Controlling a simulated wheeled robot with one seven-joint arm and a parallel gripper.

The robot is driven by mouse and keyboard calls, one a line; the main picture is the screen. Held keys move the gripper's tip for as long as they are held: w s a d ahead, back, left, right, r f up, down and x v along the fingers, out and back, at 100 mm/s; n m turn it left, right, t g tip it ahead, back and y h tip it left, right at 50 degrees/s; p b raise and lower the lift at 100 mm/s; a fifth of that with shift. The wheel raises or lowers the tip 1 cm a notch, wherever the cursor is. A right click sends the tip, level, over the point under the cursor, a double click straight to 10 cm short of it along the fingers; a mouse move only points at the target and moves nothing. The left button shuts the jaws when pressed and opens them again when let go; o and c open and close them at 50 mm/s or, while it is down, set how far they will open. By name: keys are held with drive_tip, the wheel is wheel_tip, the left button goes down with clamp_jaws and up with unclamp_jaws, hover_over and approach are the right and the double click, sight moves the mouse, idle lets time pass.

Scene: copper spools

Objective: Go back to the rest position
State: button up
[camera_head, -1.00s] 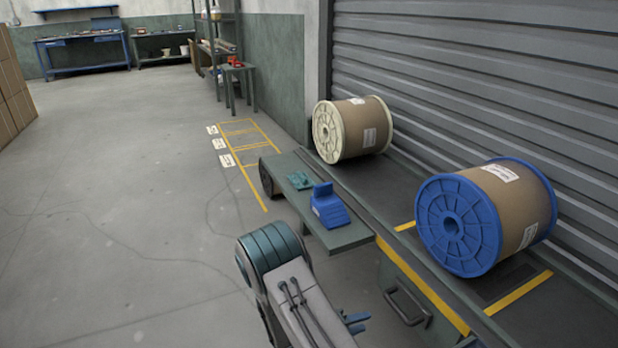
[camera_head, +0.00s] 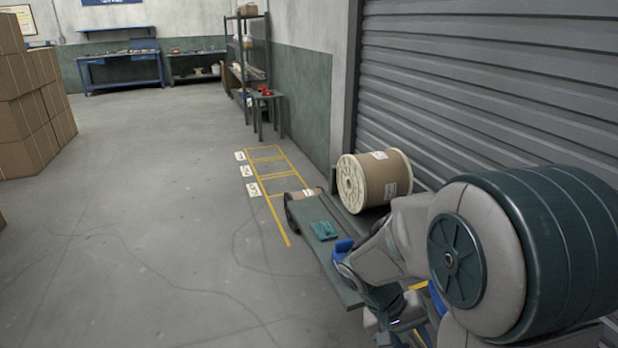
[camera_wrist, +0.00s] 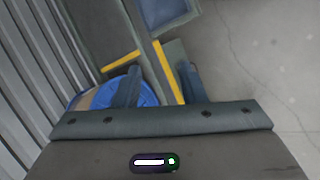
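My gripper (camera_wrist: 160,76) shows in the wrist view with its two dark fingers apart and nothing held between them. It is above the bench side of the dark bed, close to the spool with blue flanges (camera_wrist: 146,92), which lies behind and beside the left finger. In the head view my folded arm fills the lower right and hides most of that blue spool and much of the gripper. The spool with cream flanges (camera_head: 352,186) lies on its side by the shutter, beyond my arm.
A ribbed shutter (camera_head: 480,90) closes the right side. Cardboard boxes (camera_head: 25,115) stand at the left. The floor between is clear.

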drive_tip(key=s+a+r+t+y+p, duration=0.2)
drive_tip(key=r+p, duration=0.3)
drive_tip(key=r, duration=0.6)
drive_tip(key=s+a+r+t+y+p, duration=0.2)
drive_tip(key=s+a+r+y+p, duration=0.1)
drive_tip(key=r, duration=0.7)
drive_tip(key=s+y+p, duration=0.1)
drive_tip(key=s+p, duration=0.1)
drive_tip(key=p, duration=0.1)
drive_tip(key=shift+s+r+n+t, duration=0.2)
drive_tip(key=shift+r+n+t, duration=0.1)
drive_tip(key=shift+r+n, duration=0.1)
